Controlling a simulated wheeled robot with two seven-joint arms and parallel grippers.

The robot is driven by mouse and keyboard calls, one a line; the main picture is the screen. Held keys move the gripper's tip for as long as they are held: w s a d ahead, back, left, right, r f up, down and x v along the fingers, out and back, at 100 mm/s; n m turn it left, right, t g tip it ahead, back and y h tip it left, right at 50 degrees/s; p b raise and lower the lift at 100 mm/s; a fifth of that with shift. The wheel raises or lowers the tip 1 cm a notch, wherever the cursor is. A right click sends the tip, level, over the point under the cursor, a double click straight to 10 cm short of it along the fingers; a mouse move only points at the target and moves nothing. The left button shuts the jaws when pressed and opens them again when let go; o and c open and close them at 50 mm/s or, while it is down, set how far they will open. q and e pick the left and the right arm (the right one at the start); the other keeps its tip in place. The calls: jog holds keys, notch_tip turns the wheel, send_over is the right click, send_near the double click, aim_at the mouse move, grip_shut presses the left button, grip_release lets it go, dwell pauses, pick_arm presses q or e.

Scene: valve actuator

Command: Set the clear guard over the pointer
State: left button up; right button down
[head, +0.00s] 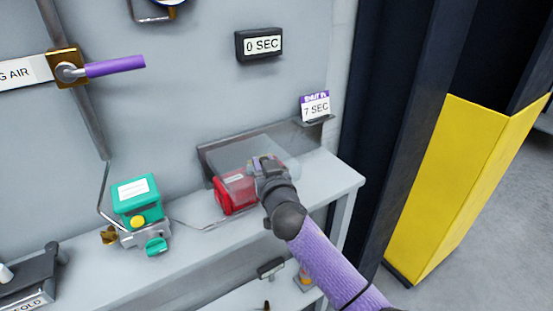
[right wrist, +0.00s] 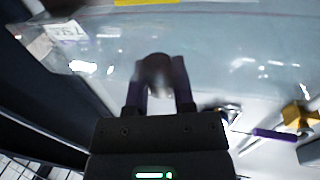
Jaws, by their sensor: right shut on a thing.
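The clear guard (head: 246,150) is a see-through box in the head view, around the top and back of a red unit (head: 236,193) on the shelf. My right gripper (head: 264,168) is at the guard's near right side, in front of part of the red unit. In the right wrist view its purple fingers (right wrist: 158,90) are shut on a dark round knob (right wrist: 157,70), with the guard's clear sheet (right wrist: 225,55) spreading behind it. I cannot make out the pointer, or tell whether the guard is seated. My left gripper is not in view.
A grey shelf (head: 195,250) runs along the wall. A teal-topped unit (head: 136,195) stands to the left. A timer reading 0 SEC (head: 262,44) is on the wall; a 7 SEC card (head: 316,107) stands at right. A yellow-clad post (head: 455,180) is farther right.

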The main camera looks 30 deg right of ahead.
jog(key=shift+a, duration=0.15)
jog(key=shift+c, duration=2.3)
grip_release()
jog(key=shift+a, duration=0.15)
jog(key=s+a+p, duration=0.1)
jog(key=s, duration=0.9)
jog(key=shift+a, duration=0.3)
jog(key=shift+w, duration=0.1)
